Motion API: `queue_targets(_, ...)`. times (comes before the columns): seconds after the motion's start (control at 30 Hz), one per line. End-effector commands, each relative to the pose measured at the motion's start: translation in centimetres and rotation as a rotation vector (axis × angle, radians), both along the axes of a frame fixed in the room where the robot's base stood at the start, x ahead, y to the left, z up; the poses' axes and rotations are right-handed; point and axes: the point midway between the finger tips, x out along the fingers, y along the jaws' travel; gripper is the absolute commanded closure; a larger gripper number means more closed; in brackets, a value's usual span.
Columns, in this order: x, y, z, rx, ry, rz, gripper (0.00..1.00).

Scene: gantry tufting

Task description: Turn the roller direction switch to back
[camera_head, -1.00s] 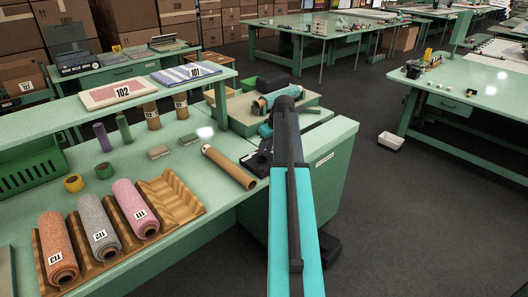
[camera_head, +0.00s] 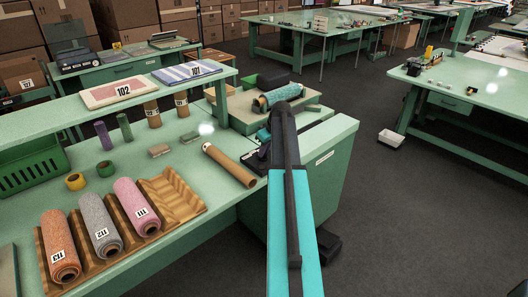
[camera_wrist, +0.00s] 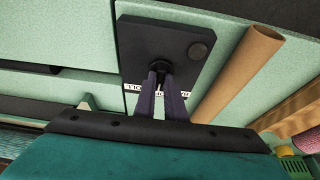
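In the wrist view a black switch plate (camera_wrist: 140,38) lies on the green surface, with a round dark knob at its right. My gripper (camera_wrist: 161,74) reaches to the plate's lower edge. Its two fingers are close together, with a small dark piece between the tips, which appears to be the roller direction switch (camera_wrist: 160,65). A white label below the plate is mostly covered by the fingers. In the head view the black switch box (camera_head: 256,160) sits at the table's right end, and my arm hides the gripper. The switch's setting cannot be read.
A cardboard tube (camera_head: 229,165) lies just left of the switch box; it is close beside the plate in the wrist view (camera_wrist: 240,70). A teal roll (camera_head: 279,97) rests on the machine behind. Numbered yarn rolls (camera_head: 100,224) lie in a wooden rack at front left.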

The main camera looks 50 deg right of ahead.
Motion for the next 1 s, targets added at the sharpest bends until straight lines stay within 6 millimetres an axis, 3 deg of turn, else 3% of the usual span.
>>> queue_targets(0.47, 0.01, -0.18, -0.09, 0.0, 0.0, 0.075, 1.0)
queue_targets(1.0, 0.15, -0.7, -0.2, 0.0, -0.001, 0.467, 1.0)
